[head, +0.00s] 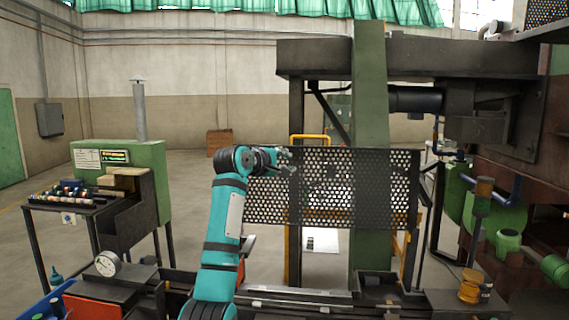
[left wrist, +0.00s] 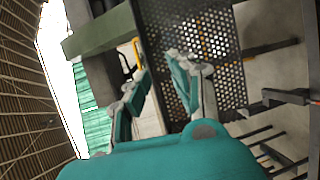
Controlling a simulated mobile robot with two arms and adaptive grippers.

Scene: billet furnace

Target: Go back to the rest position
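My left arm rises in teal from the bottom of the head view, and its left gripper (head: 284,160) is raised in front of the upper left part of a dark perforated panel (head: 350,190). The perforated panel (left wrist: 215,75) lies beyond the fingers there. I cannot tell the exact distance from the fingers to the panel. My right gripper shows in neither view.
A green control cabinet (head: 150,160) with a rack of coloured rods stands at the left. A round gauge (head: 107,264) sits on a bench at the lower left. A green upright post (head: 370,100) and dark machinery fill the right. Open floor shows between cabinet and panel.

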